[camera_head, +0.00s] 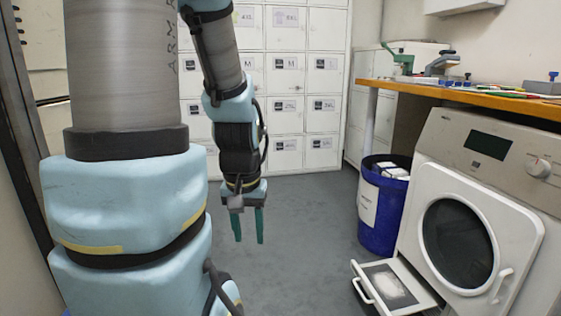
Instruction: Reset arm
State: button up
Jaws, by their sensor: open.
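My gripper (249,240) hangs from my arm near the middle of the view, with its two green fingers pointing down. The fingers are apart with nothing between them. It is above open grey floor, in front of the white lockers and to the left of the blue bin. My large arm links in pale blue and grey fill the left side and hide part of the room behind them.
White lockers (288,75) line the back wall. A blue bin (382,220) holds white items. A white front-loading machine (475,190) with an open drawer (420,290) stands at right. An orange-topped bench (450,92) carries tools. The grey floor (310,240) between is clear.

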notch_tip(320, 180, up, 29)
jog(key=p, duration=2.6)
jog(key=shift+p, duration=0.3)
jog(key=shift+f, duration=0.15)
